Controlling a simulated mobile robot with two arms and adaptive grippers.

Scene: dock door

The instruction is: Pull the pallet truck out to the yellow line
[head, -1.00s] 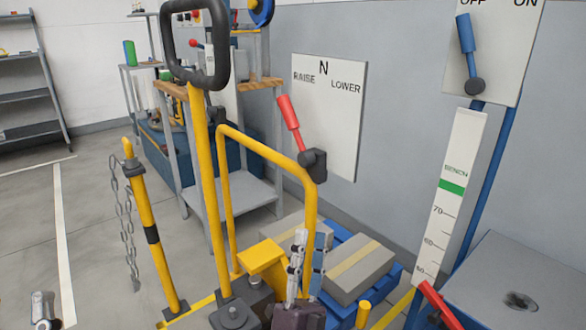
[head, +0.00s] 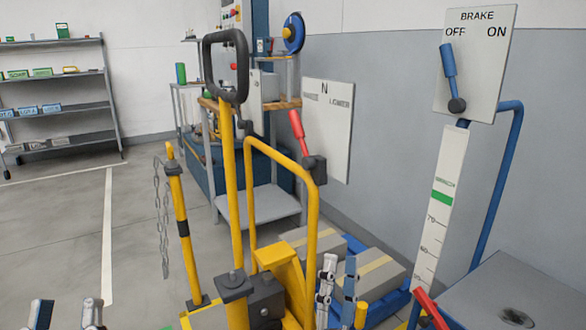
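The yellow pallet truck (head: 277,268) stands in the centre, with a tall tiller ending in a black loop handle (head: 226,65). A blue pallet (head: 355,245) with grey boxes lies behind it. A red lever (head: 299,131) tilts left of the N mark on its plate. The blue brake lever (head: 448,65) leans toward OFF. My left gripper (head: 66,314) is at the bottom left, fingers apart, empty, away from the truck. My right gripper (head: 338,283) has its fingertips up beside the truck's right side, a narrow gap between them, holding nothing visible. I cannot make out the yellow line clearly.
A yellow post with a chain (head: 183,235) stands left of the truck. A workbench (head: 262,203) is behind, and a grey table (head: 510,285) and gauge (head: 440,205) are at right. Shelves (head: 60,108) stand far left. The floor with a white line (head: 107,230) is open at left.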

